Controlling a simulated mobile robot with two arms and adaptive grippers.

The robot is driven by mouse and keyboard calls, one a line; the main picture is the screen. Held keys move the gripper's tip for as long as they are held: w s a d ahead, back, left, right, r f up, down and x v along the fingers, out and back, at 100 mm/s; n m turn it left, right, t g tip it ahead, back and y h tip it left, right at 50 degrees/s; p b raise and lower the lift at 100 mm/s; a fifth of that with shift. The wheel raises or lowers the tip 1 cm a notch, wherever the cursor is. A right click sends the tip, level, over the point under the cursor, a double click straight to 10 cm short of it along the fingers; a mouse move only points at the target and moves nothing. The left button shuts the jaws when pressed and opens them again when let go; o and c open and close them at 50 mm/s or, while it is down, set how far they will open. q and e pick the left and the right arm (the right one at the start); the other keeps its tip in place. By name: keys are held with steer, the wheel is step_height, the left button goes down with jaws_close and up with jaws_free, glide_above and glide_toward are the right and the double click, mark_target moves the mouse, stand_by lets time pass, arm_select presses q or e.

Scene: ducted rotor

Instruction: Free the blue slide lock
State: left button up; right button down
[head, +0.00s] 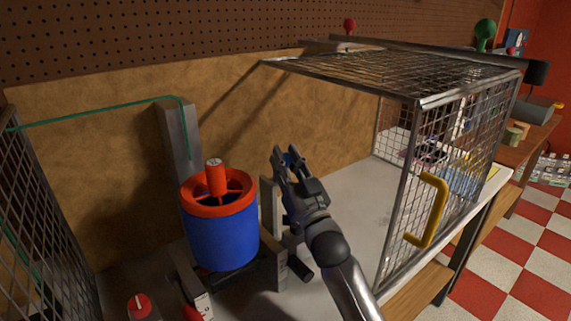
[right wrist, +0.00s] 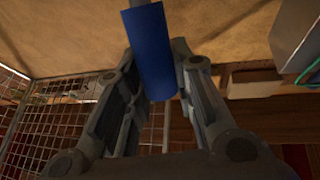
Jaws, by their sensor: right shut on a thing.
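The blue slide lock (right wrist: 152,50) shows in the right wrist view as a blue cylinder on a grey rod. It is between the two fingers of my right gripper (right wrist: 155,65), which is shut on it. In the head view my right gripper (head: 286,155) is to the right of the ducted rotor, and only a small bit of blue (head: 288,158) shows between its fingers. The rotor (head: 222,232) is a blue drum with a red rim and red hub. What the lock's rod joins is hidden in the head view. My left gripper is not in view.
A wire mesh cage (head: 447,160) with a yellow handle (head: 432,210) stands at the right. Another mesh panel (head: 50,215) is at the left. A grey post (head: 180,140) with a green line (head: 95,115) rises behind the rotor. A red knob (head: 140,304) is at the front.

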steer(key=shift+f, duration=0.1)
steer(key=c, duration=1.2)
jaws_free()
steer(key=shift+s, duration=0.1)
steer(key=v, duration=0.2)
steer(key=shift+s+d+f, duration=0.15)
steer(key=shift+f, duration=0.1)
steer(key=s+d, duration=0.5)
steer(key=s, duration=0.6)
steer(key=shift+s, duration=0.2)
